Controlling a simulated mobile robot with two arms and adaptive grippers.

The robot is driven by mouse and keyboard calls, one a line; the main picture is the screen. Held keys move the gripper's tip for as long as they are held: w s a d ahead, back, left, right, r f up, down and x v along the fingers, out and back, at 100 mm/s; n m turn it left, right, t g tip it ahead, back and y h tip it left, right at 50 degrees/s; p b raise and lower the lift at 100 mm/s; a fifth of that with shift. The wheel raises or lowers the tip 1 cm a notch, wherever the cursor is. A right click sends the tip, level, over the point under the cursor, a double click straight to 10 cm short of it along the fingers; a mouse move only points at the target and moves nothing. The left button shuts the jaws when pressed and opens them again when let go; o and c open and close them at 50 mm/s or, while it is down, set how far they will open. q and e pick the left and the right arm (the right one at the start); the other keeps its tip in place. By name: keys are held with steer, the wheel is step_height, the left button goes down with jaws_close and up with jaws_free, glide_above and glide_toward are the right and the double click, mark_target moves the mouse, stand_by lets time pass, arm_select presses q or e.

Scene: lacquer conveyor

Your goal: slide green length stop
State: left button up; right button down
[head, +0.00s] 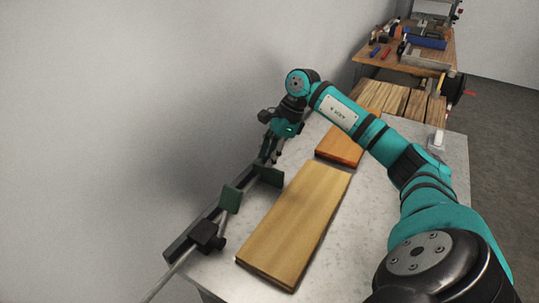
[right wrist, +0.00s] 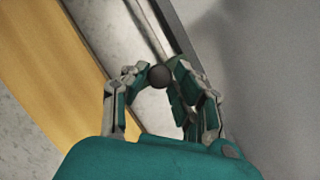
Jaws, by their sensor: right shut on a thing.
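The green length stop shows as green plates (head: 230,199) on a dark rail (head: 190,242) along the table's left edge in the head view. My right gripper (head: 268,157) is at the rail, just beyond the farther green plate (head: 270,177). In the right wrist view its fingers are shut around a dark round knob (right wrist: 159,76), with green parts close behind it. The fingers hide part of the knob and its mount. My left gripper is not in view.
A light wooden board (head: 297,222) lies beside the rail on the grey table (head: 370,190). An orange-brown board (head: 340,147) lies beyond it, and more planks (head: 400,100) at the back. A black block (head: 207,237) with a rod sits at the rail's near end. A wall borders the left.

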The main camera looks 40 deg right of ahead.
steer(key=s+a, duration=0.3)
steer(key=a, duration=0.9)
steer(key=shift+s+a+b, duration=0.3)
steer(key=shift+a+b, duration=0.05)
steer(key=shift+b, duration=0.1)
steer(key=c, duration=1.1)
jaws_free()
steer(key=shift+a, duration=0.15)
steer(key=shift+o, duration=0.2)
steer(key=v, duration=1.2)
